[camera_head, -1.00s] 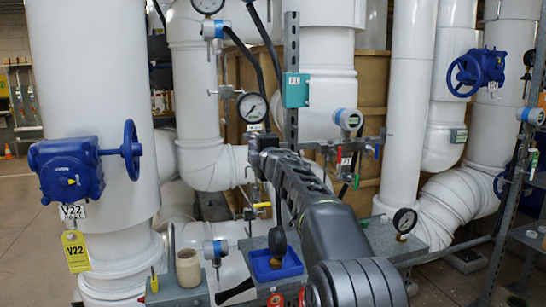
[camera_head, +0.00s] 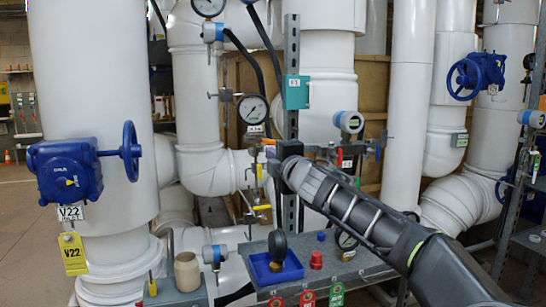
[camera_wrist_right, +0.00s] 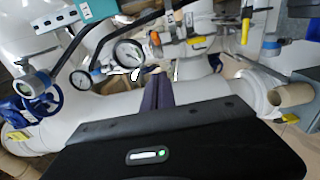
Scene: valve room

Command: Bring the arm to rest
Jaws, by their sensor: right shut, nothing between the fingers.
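My right arm (camera_head: 352,212) comes in from the lower right of the head view and reaches up and left over the grey shelf. Its right gripper (camera_head: 268,158) is at the far end, small and partly hidden by the wrist, in front of the grey upright and small valves. In the wrist view the right gripper (camera_wrist_right: 158,92) shows dark fingers closed together with nothing between them. My left gripper is in neither view.
The grey shelf (camera_head: 345,272) carries a blue tray (camera_head: 262,268), a gauge, a red knob (camera_head: 316,259) and several hanging tags. A blue valve gearbox (camera_head: 68,170) with a handwheel is on the left pipe. A grey upright (camera_head: 291,60) holds a teal box (camera_head: 296,92).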

